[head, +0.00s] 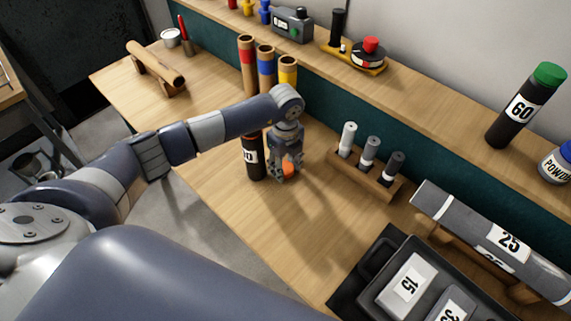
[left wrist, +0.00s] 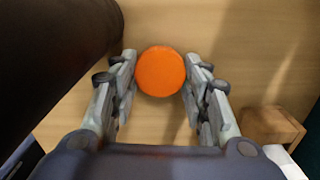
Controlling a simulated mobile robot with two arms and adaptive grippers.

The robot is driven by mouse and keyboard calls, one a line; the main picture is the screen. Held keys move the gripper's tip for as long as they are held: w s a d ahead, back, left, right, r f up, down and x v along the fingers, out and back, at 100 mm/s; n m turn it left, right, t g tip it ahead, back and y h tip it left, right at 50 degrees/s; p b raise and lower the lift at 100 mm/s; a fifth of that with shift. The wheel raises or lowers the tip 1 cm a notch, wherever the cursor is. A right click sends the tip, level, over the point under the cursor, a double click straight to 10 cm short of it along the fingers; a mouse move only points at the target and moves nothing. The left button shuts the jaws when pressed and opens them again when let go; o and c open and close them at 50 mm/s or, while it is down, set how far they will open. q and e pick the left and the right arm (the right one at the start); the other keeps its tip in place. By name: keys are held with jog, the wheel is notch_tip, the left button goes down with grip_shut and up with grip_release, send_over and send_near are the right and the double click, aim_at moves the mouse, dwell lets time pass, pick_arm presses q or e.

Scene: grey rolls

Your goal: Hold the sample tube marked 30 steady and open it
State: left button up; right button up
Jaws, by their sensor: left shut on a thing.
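A dark tube (head: 255,163) stands upright on the bench. Its white label shows a 0, with the digit before it unclear, and its top is hidden behind my left arm. A big dark shape, likely this tube (left wrist: 50,60), fills the upper left of the left wrist view. My left gripper (head: 288,172) points down just right of the tube. It is shut on a round orange piece that looks like a cap (left wrist: 160,71), which sits between the fingertips (left wrist: 160,80). I cannot tell how high it is above the bench. My right gripper is out of view.
A wooden rack (head: 366,176) with three small tubes stands right of the gripper. Three banded tubes (head: 265,66) stand behind. A dark tray (head: 372,296) and a grey roll marked 25 (head: 480,232) lie at the lower right. The bench (head: 235,215) is clear in front.

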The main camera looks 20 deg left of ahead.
aim_at(285, 169)
pick_arm(q)
jog(key=shift+f, duration=0.15)
jog(key=o, duration=1.2)
jog(key=shift+r, duration=0.2)
jog(key=shift+w+r, duration=0.1)
jog(key=shift+r, duration=0.2)
notch_tip(285, 169, up, 11)
jog(key=shift+r+b, duration=0.2)
jog(key=shift+b, duration=1.05)
jog(key=shift+s, duration=0.2)
